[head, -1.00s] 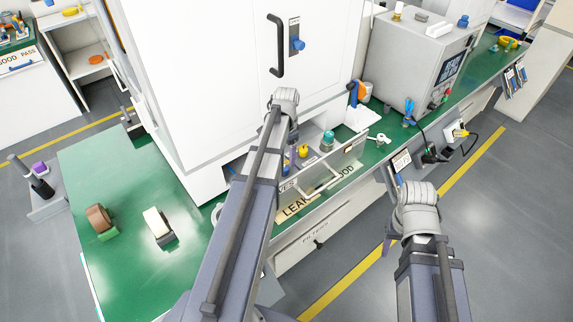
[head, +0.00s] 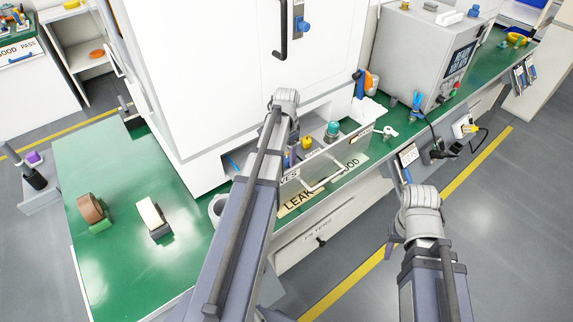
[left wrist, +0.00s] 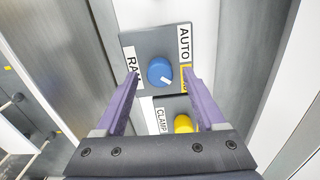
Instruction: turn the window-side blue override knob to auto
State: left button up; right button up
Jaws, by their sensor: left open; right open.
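In the left wrist view the blue knob (left wrist: 160,71) sits on a grey plate (left wrist: 147,45) marked "AUTO" at the upper right and "RA…" at the left. Its white pointer mark points to the lower right, towards a yellow-edged label partly hidden by a finger. My left gripper (left wrist: 162,77) is open, with a purple finger on each side of the knob; I cannot tell if they touch it. In the head view my left arm hides this knob and the fingers. My right gripper (head: 392,215) is open and empty over the floor, its fingers partly hidden.
A yellow knob (left wrist: 183,123) marked "CLAMP" is just below the blue one. Another blue knob (head: 303,25) is beside the black handle (head: 283,28) on the white cabinet door. A grey control box (head: 420,50) stands on the green bench (head: 120,180).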

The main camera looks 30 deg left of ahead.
pick_arm(q)
jog(key=shift+f+b, duration=0.5)
jog(key=shift+f, duration=0.4)
jog(key=shift+c, duration=0.3)
grip_shut()
